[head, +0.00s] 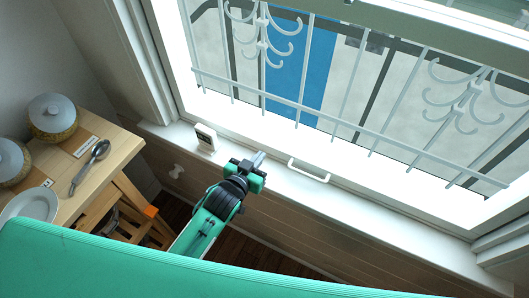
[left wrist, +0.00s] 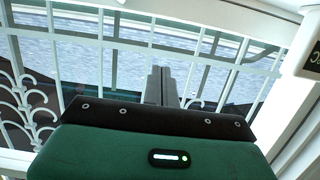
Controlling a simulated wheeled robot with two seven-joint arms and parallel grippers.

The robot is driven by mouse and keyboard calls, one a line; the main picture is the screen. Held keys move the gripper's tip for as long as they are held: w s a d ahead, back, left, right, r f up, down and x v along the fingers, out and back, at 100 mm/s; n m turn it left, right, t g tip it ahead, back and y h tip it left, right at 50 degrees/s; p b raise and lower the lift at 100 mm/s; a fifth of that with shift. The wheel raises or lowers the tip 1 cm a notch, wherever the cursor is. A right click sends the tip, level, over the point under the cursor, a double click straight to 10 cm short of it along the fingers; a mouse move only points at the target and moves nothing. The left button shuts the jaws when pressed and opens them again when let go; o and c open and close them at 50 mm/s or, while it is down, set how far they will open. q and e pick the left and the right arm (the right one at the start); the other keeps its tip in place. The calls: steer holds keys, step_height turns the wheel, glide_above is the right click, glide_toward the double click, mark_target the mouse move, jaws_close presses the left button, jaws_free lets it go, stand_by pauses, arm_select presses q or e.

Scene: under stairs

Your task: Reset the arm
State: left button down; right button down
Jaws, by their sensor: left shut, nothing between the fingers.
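My left arm reaches up from the lower part of the head view, and its gripper (head: 258,158) is over the window sill. Its fingers also show in the left wrist view (left wrist: 161,84), pressed together with nothing between them, pointing at the window bars. A small white device with a display (head: 206,138) stands on the sill just left of the gripper, apart from it. The device also shows at the right edge of the left wrist view (left wrist: 306,50). My right gripper is in neither view.
A white window handle (head: 309,170) is right of the gripper. White window bars (head: 300,105) stand beyond the sill. At left, a wooden table (head: 112,150) holds lidded jars (head: 52,117), a spoon (head: 90,167) and a white bowl (head: 32,206). A wooden stool (head: 128,212) is below it.

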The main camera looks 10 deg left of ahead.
arm_select(q)
steer(key=shift+s+a+r, duration=0.15)
steer(key=shift+s+a, duration=0.1)
steer(key=shift+s, duration=0.35)
steer(key=s+a+f+n+g+y, duration=0.15)
steer(key=s+a+g, duration=0.45)
steer(key=s, duration=0.7)
steer(key=s+a+f+g+y, duration=0.1)
steer(key=s+a+g+y, duration=0.35)
steer(key=s, duration=0.75)
step_height(320, 180, down, 30)
steer(key=a+g+h, duration=0.2)
steer(key=s+a+f, duration=0.3)
steer(key=s+f, duration=1.6)
steer(key=f, duration=0.1)
steer(key=shift+s+f+g+y, duration=0.2)
steer(key=shift+g+y, duration=0.1)
steer(key=shift+g, duration=0.15)
